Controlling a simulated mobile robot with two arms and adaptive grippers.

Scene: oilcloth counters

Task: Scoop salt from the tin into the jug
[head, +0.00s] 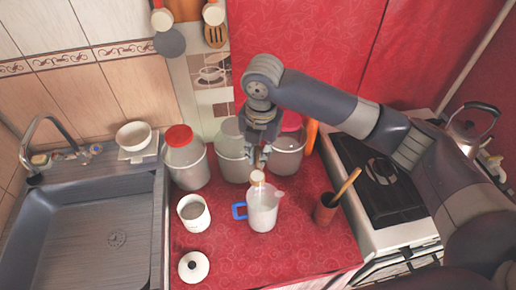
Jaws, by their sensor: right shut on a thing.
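The jug (263,214) is whitish with a blue handle on its left and a spout on its right. It stands upright on the red counter. The open tin (193,221) is white with greyish contents, left of the jug. My right gripper (260,162) is above the jug, pointing down, shut on a small tan-and-white thing (257,178) at the jug's mouth. This is probably the scoop; its shape is partly hidden, and I cannot tell whether it holds salt. My left gripper is out of view.
A white lid (194,266) with a dark knob lies in front of the tin. Large canisters (188,168) stand behind. A dark sink (85,230) is at left. The front counter is mostly clear.

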